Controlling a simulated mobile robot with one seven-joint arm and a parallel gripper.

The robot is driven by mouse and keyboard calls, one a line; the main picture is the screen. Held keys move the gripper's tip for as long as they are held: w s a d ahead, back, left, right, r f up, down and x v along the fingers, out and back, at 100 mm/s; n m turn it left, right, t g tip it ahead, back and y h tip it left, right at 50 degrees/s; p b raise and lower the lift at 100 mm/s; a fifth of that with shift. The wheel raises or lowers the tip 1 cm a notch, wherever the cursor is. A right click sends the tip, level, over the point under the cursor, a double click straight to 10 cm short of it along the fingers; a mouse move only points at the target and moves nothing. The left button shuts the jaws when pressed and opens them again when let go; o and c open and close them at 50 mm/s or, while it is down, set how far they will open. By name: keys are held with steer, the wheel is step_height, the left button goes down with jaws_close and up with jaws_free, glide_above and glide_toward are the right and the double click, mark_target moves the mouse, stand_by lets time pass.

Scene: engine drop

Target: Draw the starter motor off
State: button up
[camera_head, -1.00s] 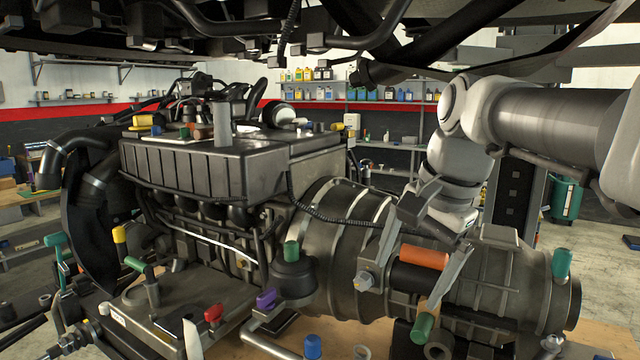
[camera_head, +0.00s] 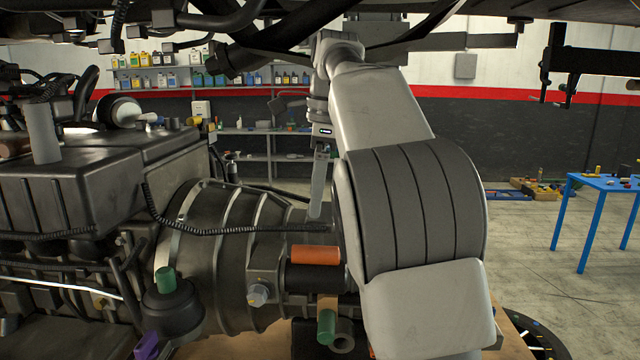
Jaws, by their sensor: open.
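What looks like the starter motor is a dark cylinder (camera_head: 314,277) with an orange cylinder (camera_head: 316,254) on top, lying along the near side of the ribbed housing (camera_head: 225,250). A green-tipped peg (camera_head: 327,326) hangs in front of it. My gripper (camera_head: 300,165) is open and empty, above and behind the orange cylinder. One pale finger points down toward the housing and appears apart from the motor. My arm hides the motor's right end and much of the housing beyond.
The engine block (camera_head: 95,185) stands at left, with a black hose (camera_head: 240,229) across the housing. Dark pipes and frame parts hang overhead. A blue table (camera_head: 600,182) stands at far right, with open floor before it.

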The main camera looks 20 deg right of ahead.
mark_target(306, 273)
steer(key=shift+m, duration=0.4)
steer(key=f+b, duration=0.1)
steer(key=f, duration=0.4)
steer(key=w+a+f+b, duration=0.1)
steer(key=f, duration=0.5)
steer(key=f+b, duration=0.1)
steer(key=f, duration=0.5)
steer(key=shift+w+a+f, duration=0.15)
steer(key=shift+w+a, duration=0.1)
steer(key=shift+a, duration=0.15)
jaws_close()
steer(key=shift+f, duration=0.15)
stand_by(1.3)
steer(key=shift+p, duration=0.55)
stand_by(0.6)
